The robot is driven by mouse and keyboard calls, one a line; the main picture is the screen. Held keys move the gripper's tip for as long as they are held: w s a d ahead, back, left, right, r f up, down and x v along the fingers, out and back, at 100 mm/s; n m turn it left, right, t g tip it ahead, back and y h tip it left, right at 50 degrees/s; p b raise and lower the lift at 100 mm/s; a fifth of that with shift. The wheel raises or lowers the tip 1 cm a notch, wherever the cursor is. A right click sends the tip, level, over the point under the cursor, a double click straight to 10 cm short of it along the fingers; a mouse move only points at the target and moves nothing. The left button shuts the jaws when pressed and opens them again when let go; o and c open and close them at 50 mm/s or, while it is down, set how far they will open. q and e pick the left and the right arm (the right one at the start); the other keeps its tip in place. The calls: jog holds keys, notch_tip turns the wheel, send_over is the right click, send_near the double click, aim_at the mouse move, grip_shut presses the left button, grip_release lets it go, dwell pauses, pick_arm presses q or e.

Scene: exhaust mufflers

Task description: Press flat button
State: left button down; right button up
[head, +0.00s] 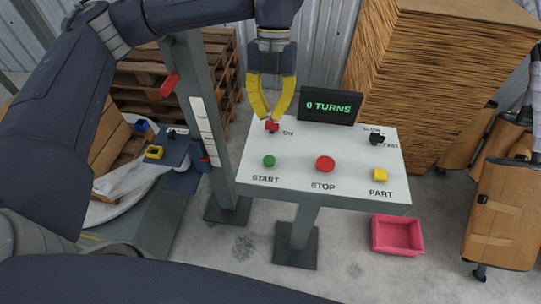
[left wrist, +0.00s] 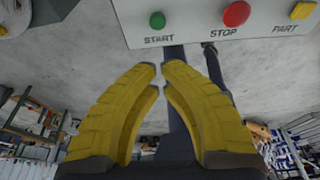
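The sloped white control panel (head: 290,183) carries a round green START button (head: 269,161), a larger round red STOP button (head: 325,163) and a square yellow PART button (head: 380,175). All three also show along the top of the left wrist view: green (left wrist: 157,20), red (left wrist: 236,14), yellow (left wrist: 302,10). I cannot tell for sure which is the flat one. My left gripper (head: 271,117) points down over the panel's back left, by the red ON switch (head: 271,127). Its yellow fingertips nearly meet, with nothing between them; contact with the switch is unclear. My right gripper is not shown.
A black display (head: 330,106) reading "0 TURNS" stands behind the panel. A black SLOW/FAST switch (head: 377,139) is at the back right. A grey post (head: 207,120) rises left of the panel. A pink bin (head: 398,235) lies on the floor at right.

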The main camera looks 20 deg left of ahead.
aim_at(268, 163)
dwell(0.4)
pick_arm(q)
jog(key=x, duration=1.2)
jog(key=shift+w+a+f, duration=0.1)
jog(key=shift+w+f, duration=0.2)
jog(key=shift+w, duration=0.05)
jog(key=shift+f, duration=0.75)
